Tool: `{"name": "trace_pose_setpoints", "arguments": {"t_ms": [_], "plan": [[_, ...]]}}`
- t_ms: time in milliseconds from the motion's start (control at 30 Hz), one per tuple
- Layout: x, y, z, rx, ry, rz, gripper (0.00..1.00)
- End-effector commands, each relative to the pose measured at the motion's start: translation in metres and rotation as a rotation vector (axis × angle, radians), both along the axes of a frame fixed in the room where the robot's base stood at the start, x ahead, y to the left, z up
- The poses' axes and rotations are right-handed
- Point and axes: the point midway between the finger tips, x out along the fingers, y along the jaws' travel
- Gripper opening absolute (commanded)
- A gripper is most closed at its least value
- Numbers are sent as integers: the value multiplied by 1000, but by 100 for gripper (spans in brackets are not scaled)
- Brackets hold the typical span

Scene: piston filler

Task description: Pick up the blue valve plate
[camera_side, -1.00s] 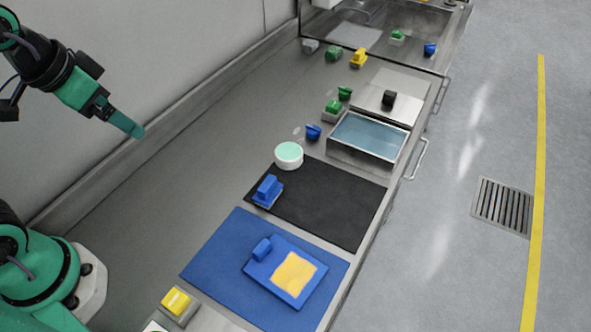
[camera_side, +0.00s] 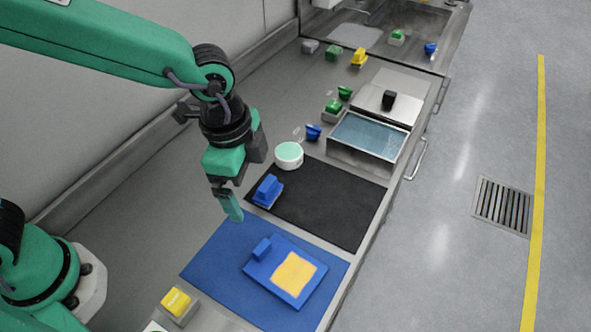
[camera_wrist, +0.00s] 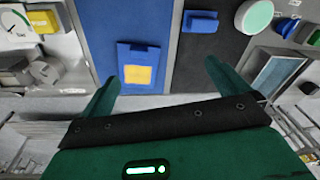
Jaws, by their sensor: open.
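A flat blue plate (camera_side: 262,272) with a yellow patch (camera_side: 295,272) and a raised blue block at its upper-left end lies on the blue mat (camera_side: 215,262). It also shows in the wrist view (camera_wrist: 126,55), toward the left finger. My gripper (camera_side: 231,208) points down, above the upper edge of the blue mat and up-left of the plate in the side view. In the wrist view my gripper (camera_wrist: 163,72) has its two green fingers wide apart with nothing between them.
A blue block with a pale base (camera_side: 267,191) sits on the black mat (camera_side: 330,205). A round white container with a mint top (camera_side: 289,154) stands behind it. A steel tray of bluish liquid (camera_side: 369,138) is farther back. A yellow button (camera_side: 176,301) is at the front.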

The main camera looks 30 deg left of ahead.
Motion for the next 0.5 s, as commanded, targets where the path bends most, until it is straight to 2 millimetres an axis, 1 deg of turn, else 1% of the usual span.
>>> {"name": "trace_pose_setpoints", "arguments": {"t_ms": [33,200,333,500], "plan": [[-4,-14,-10,15,14,-58,100],[-17,-52,-40,55,48,-232,100],[-26,-72,-57,76,64,-326,100],[-33,-84,-68,89,75,-387,100]]}}
